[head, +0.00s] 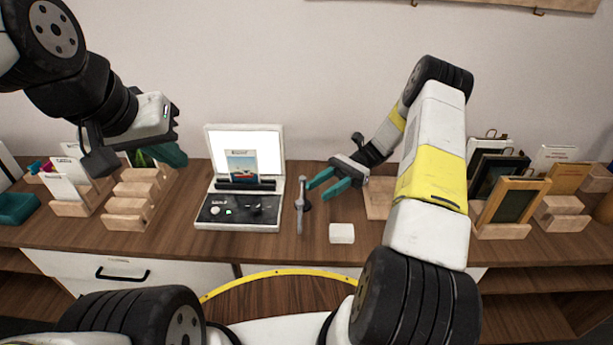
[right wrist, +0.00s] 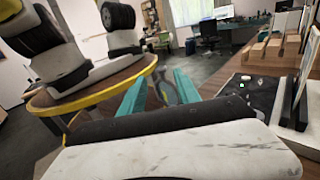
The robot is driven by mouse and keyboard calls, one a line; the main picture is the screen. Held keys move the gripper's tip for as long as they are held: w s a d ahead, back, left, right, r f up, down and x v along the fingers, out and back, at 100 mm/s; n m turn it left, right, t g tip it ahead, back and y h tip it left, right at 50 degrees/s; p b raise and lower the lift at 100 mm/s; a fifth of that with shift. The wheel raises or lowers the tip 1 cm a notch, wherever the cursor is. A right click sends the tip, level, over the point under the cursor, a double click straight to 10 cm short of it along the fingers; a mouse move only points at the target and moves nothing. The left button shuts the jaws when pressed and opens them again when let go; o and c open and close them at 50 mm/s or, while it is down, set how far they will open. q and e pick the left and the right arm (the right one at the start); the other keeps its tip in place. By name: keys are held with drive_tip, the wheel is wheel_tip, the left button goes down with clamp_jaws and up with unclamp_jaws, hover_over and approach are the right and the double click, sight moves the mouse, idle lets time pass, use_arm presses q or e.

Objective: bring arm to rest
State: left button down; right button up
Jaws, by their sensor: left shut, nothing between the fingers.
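My left arm comes in at the upper left of the head view. Its gripper (head: 178,157), with teal fingers, is shut and empty, raised in front of the wooden card holders. My right arm reaches over the right half of the table. Its gripper (head: 313,189) has two teal fingers spread apart and points left, toward a small upright grey tool (head: 301,208). The same gripper shows open in the right wrist view (right wrist: 157,85), with the tool seen beyond or between its fingertips. The tool looks apart from the fingers in the head view.
An open white case (head: 211,160) with a card and black panel stands mid-table. A small white block (head: 342,233) lies near the front edge. Wooden holders (head: 125,205) stand at left; framed pictures (head: 513,203) stand at right near my right arm. A wall is behind.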

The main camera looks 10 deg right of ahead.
drive_tip(key=shift+r, duration=0.1)
drive_tip(key=s+r+n+t+h, duration=0.5)
drive_tip(key=s+r+t+h, duration=0.1)
drive_tip(key=r, duration=0.5)
drive_tip(key=s+r+n+t+h, duration=0.6)
drive_tip(key=s+r+t, duration=0.3)
drive_tip(key=r+t, duration=0.1)
drive_tip(key=shift+d+r+n+t+h, duration=0.3)
drive_tip(key=shift+d+r, duration=0.05)
drive_tip(key=shift+r, duration=0.45)
